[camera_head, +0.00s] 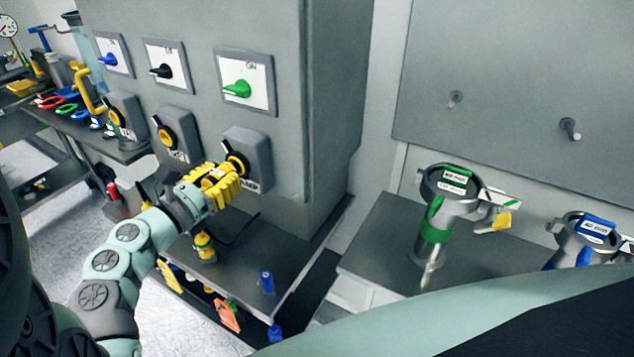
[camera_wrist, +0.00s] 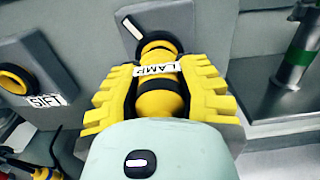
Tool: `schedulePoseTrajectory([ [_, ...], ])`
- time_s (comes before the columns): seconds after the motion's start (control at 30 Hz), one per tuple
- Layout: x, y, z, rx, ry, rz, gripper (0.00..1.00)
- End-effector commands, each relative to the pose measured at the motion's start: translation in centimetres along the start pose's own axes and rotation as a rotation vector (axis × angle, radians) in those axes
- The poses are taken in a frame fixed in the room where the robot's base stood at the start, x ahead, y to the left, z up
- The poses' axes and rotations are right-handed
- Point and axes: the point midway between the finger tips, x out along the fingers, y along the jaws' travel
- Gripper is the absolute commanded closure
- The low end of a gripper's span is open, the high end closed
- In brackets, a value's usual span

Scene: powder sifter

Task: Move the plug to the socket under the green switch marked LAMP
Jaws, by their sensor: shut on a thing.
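The green switch (camera_head: 237,89) is on a white plate at the right of the grey cabinet's row of switches. Below it is a grey socket box (camera_head: 262,153); its LAMP label shows partly behind my gripper (camera_head: 228,180). In the wrist view, the yellow plug with black bands (camera_wrist: 158,103) lies between the yellow fingers of my gripper (camera_wrist: 161,75), which are shut on it. The LAMP label (camera_wrist: 160,69) shows across its front end. The plug is in line with the socket and at its mouth; how deep it sits is hidden.
The SIFT socket box (camera_head: 175,137) is just left, with another beyond it. A yellow-and-black object (camera_head: 203,247) and a blue object (camera_head: 267,283) stand on the ledge below. A green-banded metal vessel (camera_head: 434,228) stands on the right bench.

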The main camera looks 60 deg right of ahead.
Motion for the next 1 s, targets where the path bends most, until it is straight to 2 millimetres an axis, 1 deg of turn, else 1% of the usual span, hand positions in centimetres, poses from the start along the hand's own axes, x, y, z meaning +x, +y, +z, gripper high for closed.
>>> schedulePoseTrajectory([
  [0.97,1.5,-0.1,0.0,0.0,-0.001,-0.004,1.0],
  [1.0,1.5,-0.1,0.0,0.0,-0.001,-0.003,0.62],
])
